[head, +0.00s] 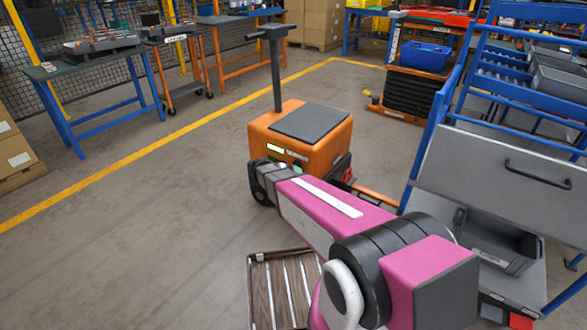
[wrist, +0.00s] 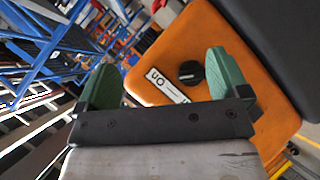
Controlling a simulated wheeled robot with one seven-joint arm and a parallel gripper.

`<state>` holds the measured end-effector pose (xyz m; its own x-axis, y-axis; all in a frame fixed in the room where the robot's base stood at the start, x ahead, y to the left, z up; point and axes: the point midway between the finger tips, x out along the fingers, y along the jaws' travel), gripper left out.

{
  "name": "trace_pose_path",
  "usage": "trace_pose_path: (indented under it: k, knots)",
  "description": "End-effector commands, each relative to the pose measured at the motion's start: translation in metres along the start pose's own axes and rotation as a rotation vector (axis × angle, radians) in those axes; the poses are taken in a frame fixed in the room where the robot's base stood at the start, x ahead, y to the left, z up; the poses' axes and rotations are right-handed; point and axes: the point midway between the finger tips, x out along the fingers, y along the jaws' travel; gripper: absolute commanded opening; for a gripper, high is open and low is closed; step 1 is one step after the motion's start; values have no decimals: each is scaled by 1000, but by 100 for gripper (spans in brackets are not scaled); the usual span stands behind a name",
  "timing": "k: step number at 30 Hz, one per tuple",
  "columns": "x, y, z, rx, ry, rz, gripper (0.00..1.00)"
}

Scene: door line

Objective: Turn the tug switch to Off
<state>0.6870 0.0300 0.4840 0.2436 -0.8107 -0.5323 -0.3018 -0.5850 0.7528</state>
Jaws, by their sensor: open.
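The orange tug (head: 262,132) stands ahead of me, with a dark top plate and an upright handle post. In the wrist view its orange face (wrist: 205,32) fills the upper right. The black round switch knob (wrist: 190,72) sits on that face, beside a white label (wrist: 166,85) whose "On" reads upside down. My gripper (wrist: 161,88) is open, with two green fingers apart. The knob appears between them, nearer the right finger, and nothing is gripped. I cannot tell which way the knob points.
A blue rack (head: 440,140) with a grey hinged panel (head: 500,185) and grey bins stands close on the right. A slatted wooden surface (head: 275,285) lies below my arm. Workbenches (head: 95,60) line the back left. The floor left of the tug is clear.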

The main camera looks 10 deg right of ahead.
Motion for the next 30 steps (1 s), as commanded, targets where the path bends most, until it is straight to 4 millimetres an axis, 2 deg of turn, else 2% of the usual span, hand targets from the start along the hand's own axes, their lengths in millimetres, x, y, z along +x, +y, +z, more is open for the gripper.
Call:
trace_pose_path:
  k: [1, 3, 6, 9, 12, 16, 30]
  knots:
    - [-1, -24, -19, 17, 63, 44, 94]
    - [-7, -41, -34, 47, 147, 95, 94]
    - [-16, -58, -50, 81, 239, 140, 94]
    - [-21, -67, -58, 101, 293, 163, 94]
    - [-20, -69, -61, 110, 314, 171, 94]
    - [-9, -66, -64, 111, 314, 173, 94]
    - [63, -52, -88, 109, 313, 171, 94]
